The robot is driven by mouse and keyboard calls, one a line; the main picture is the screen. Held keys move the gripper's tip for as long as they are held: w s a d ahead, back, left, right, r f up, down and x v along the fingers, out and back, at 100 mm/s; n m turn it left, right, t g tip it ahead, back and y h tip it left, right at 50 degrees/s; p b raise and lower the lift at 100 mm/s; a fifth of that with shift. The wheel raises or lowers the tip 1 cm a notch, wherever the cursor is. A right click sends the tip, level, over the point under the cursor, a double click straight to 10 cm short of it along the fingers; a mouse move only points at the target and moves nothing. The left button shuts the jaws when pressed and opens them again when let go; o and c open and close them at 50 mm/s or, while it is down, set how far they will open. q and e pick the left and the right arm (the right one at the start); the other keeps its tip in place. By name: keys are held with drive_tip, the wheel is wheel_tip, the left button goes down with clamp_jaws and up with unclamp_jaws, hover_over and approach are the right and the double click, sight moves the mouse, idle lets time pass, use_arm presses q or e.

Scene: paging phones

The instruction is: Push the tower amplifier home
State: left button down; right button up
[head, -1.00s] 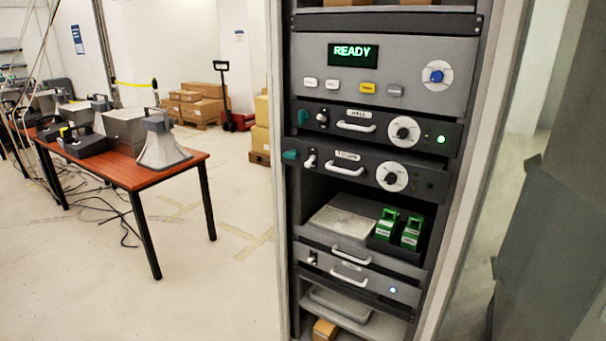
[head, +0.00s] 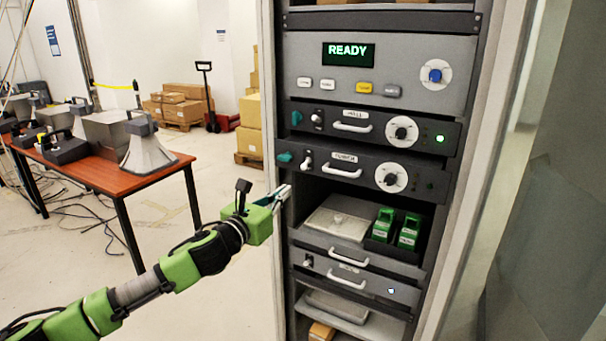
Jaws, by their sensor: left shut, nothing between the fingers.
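The tower amplifier (head: 355,172) is a dark rack unit labelled TOWER, with a white handle, a toggle, a green knob at its left and a white dial. It sits just below the HALL amplifier (head: 375,131), and its front stands forward of that unit's front. Its small lamp at the right looks dark, while the HALL unit's lamp glows green. My left gripper (head: 284,193) is shut and empty, at the rack's left edge, lower left of the tower amplifier's front. I cannot tell whether it touches the rack. My right gripper is not in view.
The rack (head: 268,100) has a READY panel (head: 385,72) above. A wooden table (head: 125,178) with horn speakers stands at left. Open floor lies between table and rack.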

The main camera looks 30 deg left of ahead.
use_arm(q)
drive_tip(key=p, duration=0.3)
approach(309, 172)
drive_tip(key=w, duration=0.5)
drive_tip(key=shift+w+r, duration=0.1)
drive_tip(key=shift+w, duration=0.1)
drive_tip(key=shift+w+p, duration=0.3)
drive_tip(key=shift+w, duration=0.55)
